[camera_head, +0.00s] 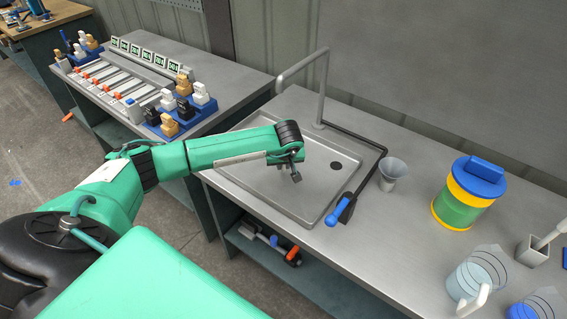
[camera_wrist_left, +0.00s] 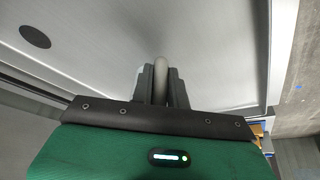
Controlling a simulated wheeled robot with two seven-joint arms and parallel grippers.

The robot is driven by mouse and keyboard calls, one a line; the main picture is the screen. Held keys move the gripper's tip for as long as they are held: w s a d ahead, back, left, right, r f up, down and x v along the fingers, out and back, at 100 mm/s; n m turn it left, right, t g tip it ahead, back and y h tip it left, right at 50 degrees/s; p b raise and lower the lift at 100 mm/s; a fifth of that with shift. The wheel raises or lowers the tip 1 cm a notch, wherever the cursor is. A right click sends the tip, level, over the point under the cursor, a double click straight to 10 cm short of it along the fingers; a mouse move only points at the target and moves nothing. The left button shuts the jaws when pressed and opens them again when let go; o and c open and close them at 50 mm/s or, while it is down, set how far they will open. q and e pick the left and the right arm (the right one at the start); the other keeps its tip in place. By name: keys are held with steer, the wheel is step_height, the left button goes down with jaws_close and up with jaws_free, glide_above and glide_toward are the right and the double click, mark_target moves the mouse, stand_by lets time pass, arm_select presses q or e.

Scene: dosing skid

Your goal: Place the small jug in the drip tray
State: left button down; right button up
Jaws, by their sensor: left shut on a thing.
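The drip tray (camera_head: 264,193) is a shallow grey metal basin with a dark drain, set on the bench. My left gripper (camera_head: 296,177) is over the tray, pointing down. In the left wrist view, its fingers (camera_wrist_left: 160,88) are shut on a pale rounded bar (camera_wrist_left: 161,72) that looks like a handle. I cannot make out a jug body below it in either view, so whether this is the small jug is unclear. A clear jug with a white handle (camera_head: 476,283) stands at the right, and another with blue contents (camera_head: 537,308) is cut off by the frame.
A tall bent tap (camera_head: 322,88) rises behind the tray. A blue-handled tool (camera_head: 338,212) lies along its right rim, by a grey cup (camera_head: 393,172). A yellow-green container with a blue lid (camera_head: 464,198) stands further right.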

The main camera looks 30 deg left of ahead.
arm_select(q)
steer(key=shift+f, duration=0.15)
steer(key=c, duration=1.4)
jaws_free()
steer(key=shift+o, duration=0.2)
steer(key=shift+d+r, duration=0.1)
steer(key=shift+r, duration=0.25)
steer(key=b+v, duration=0.3)
steer(key=v, duration=0.8)
steer(key=shift+s+r, duration=0.2)
steer(key=shift+r, duration=0.1)
steer(key=shift+f, duration=0.1)
